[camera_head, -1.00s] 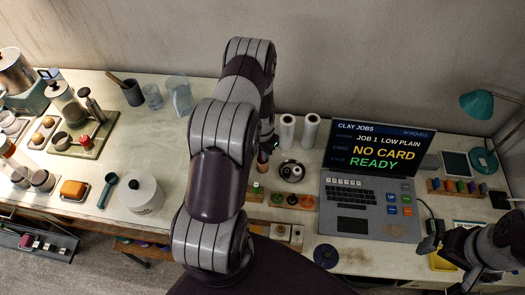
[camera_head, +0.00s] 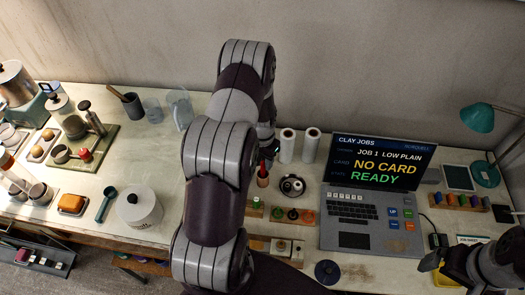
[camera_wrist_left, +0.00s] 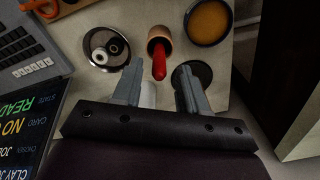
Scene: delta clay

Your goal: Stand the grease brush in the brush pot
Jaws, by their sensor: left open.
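The grease brush, seen as a red handle (camera_wrist_left: 159,66), stands in a small terracotta-coloured brush pot (camera_wrist_left: 160,38), its upper end tilted a little. In the head view the red handle (camera_head: 262,168) and the pot (camera_head: 263,181) show just beside my arm. My left gripper (camera_wrist_left: 160,88) is open, its two fingers apart on either side of the handle's line, and no contact shows. In the head view that gripper is mostly hidden behind my own arm. My right gripper (camera_head: 430,262) is at the lower right, and its jaws are not clear.
Two white rolls (camera_head: 287,146) stand behind the pot. A metal dish (camera_head: 292,186) holding small rings is to its right, with the laptop (camera_head: 362,215) beyond. A row of coloured pieces (camera_head: 292,214) lies in front. A white lidded pot (camera_head: 139,208) stands to the left.

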